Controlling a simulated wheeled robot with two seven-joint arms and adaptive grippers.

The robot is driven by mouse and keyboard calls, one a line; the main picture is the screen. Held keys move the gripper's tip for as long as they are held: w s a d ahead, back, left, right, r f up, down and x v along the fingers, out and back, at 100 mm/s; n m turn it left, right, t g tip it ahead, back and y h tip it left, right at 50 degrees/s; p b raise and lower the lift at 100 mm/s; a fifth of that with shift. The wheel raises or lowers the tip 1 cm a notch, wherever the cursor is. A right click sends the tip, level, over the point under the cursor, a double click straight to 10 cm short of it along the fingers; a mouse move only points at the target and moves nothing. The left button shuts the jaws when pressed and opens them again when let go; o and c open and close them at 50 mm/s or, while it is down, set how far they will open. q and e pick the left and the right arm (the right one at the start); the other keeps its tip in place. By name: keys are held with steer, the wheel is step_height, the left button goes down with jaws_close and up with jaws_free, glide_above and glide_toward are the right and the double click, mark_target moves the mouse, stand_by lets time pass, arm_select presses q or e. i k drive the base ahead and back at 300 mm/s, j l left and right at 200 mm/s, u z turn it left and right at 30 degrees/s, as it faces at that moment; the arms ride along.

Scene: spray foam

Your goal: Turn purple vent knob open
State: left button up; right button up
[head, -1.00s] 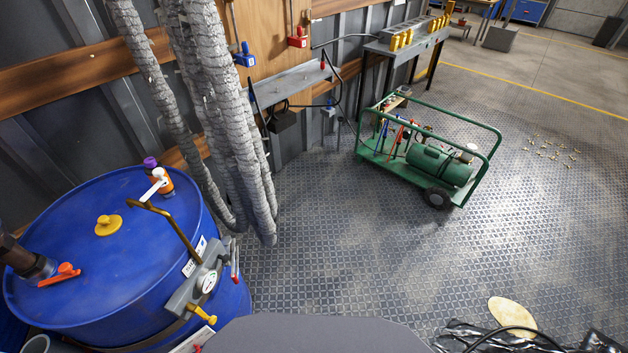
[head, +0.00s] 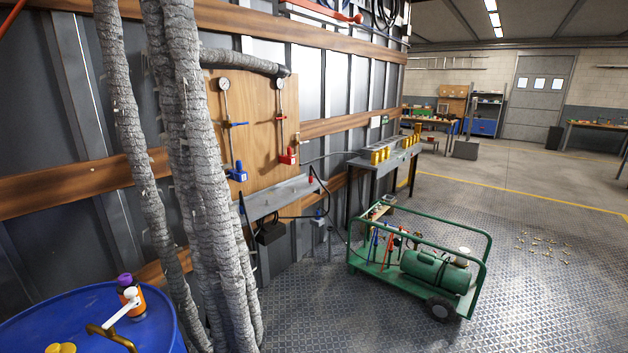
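A blue drum (head: 60,313) stands at the lower left in the head view, cut off by the frame's edges. Near the back of its lid is an upright orange fitting or small bottle (head: 137,293) with a purple knob-like top (head: 124,280). This is the only purple thing I can make out. A white lever-like part (head: 122,309) lies in front of it and hides some of it. Which way the purple top is turned cannot be told. Neither of my grippers is in view.
Thick grey wrapped pipes (head: 197,180) hang just right of the drum. A wooden gauge panel (head: 253,125) and narrow grey shelf (head: 280,196) are on the wall behind. A green wheeled compressor cart (head: 425,262) stands on the floor at right. Floor around the cart is mostly clear.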

mark_target(124, 280)
steer(key=u, duration=1.35)
